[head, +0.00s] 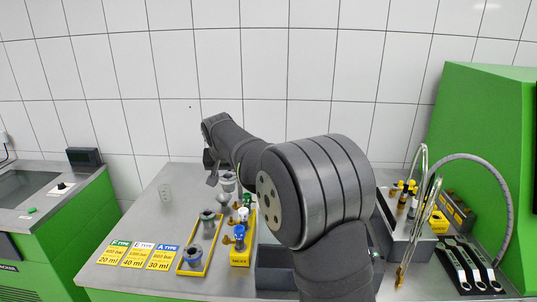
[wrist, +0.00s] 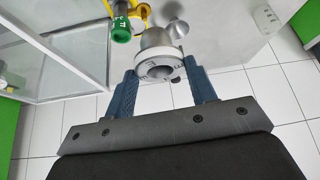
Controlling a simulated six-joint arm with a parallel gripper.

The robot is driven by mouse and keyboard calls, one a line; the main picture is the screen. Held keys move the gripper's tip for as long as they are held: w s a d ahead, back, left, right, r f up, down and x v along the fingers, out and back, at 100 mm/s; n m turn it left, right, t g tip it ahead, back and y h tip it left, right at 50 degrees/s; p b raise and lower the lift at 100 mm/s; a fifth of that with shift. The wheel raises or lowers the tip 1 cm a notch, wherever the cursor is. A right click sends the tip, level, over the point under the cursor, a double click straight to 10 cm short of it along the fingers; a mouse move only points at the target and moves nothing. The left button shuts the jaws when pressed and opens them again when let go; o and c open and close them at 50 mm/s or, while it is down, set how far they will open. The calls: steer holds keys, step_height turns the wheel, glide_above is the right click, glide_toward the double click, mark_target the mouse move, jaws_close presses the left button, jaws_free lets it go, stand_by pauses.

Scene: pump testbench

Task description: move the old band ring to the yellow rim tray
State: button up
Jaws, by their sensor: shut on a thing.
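My gripper (wrist: 161,72) has its two blue fingers on either side of a grey, hollow ring-shaped part with a white band (wrist: 158,57), and is shut on it. In the head view this banded ring (head: 228,182) shows beyond the yellow block, near the end of my arm; my fingers there are small and partly hidden. The yellow rim tray (head: 179,267) lies on the bench, nearer the camera.
Right of the tray stands a yellow block (head: 240,258) with green-, white- and blue-topped fittings. A grey funnel-like part (head: 222,200) stands behind the tray. Type cards (head: 133,257) lie left of it. My arm hides the bench's middle.

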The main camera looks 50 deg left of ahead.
steer(key=shift+s+d+f+n+g+y, duration=0.2)
steer(key=shift+s+f+n, duration=0.35)
steer(key=shift+s+f, duration=2.45)
steer(key=shift+s+a+f+n+g+y, duration=0.1)
steer(key=shift+s+f+n+g, duration=0.35)
steer(key=shift+s+f, duration=2.5)
steer(key=shift+w+f, duration=0.15)
steer(key=shift+f, duration=0.35)
steer(key=shift+f, duration=0.5)
steer(key=shift+f, duration=0.55)
steer(key=o, duration=1.2)
steer(key=shift+r, duration=3.5)
